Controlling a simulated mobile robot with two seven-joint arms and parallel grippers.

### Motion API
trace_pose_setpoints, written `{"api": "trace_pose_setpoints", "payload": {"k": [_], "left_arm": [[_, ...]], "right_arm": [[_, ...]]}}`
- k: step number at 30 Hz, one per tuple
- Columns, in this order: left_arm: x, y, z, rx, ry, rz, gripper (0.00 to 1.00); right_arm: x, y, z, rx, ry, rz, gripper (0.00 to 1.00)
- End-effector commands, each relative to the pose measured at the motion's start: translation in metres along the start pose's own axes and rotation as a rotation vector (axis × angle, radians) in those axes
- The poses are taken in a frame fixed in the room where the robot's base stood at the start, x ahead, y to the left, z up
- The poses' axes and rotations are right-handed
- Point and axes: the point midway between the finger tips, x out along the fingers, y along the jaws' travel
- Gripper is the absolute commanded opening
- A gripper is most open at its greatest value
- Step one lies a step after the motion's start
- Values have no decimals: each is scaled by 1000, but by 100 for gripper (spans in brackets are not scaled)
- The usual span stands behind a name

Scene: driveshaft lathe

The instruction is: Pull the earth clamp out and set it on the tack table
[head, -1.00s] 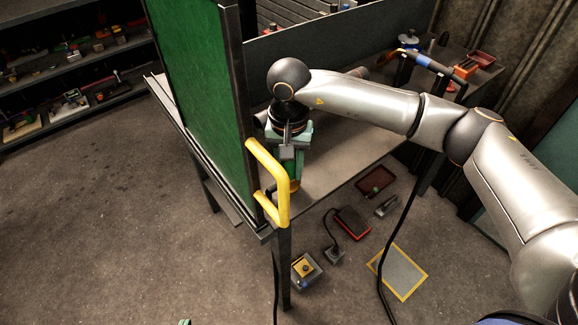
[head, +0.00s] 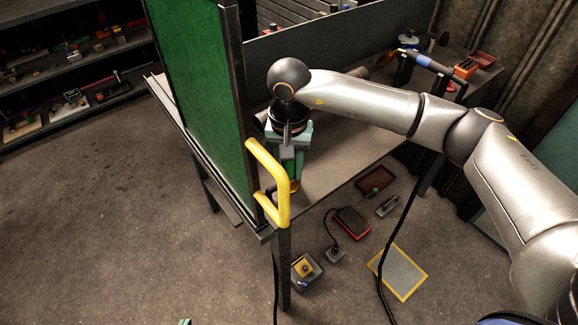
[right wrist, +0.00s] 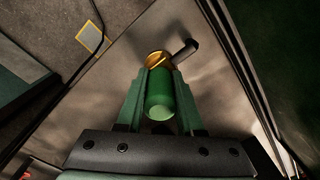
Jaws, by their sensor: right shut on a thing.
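The earth clamp appears as a green cylinder (right wrist: 160,97) with a brass-yellow end and a short dark arm in the right wrist view. It lies between the green fingers of my right gripper (right wrist: 162,82), which is shut on it. In the head view, the right gripper (head: 290,165) points down over the grey table (head: 335,160), beside the green screen. Only the clamp's orange end (head: 293,187) shows clearly there; whether it touches the table I cannot tell. Only a small green tip of my left gripper (head: 184,322) shows at the bottom edge; its jaws are hidden.
A green screen (head: 195,90) with a yellow handle (head: 283,190) stands close left of the right gripper.

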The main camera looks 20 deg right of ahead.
Motion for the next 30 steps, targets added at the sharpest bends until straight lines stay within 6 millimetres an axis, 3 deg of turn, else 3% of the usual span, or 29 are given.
{"api": "trace_pose_setpoints", "payload": {"k": [30], "left_arm": [[-1, 0, -2, 0, 0, 0, 0]], "right_arm": [[-13, 0, 0, 0, 1, -1, 0]]}}
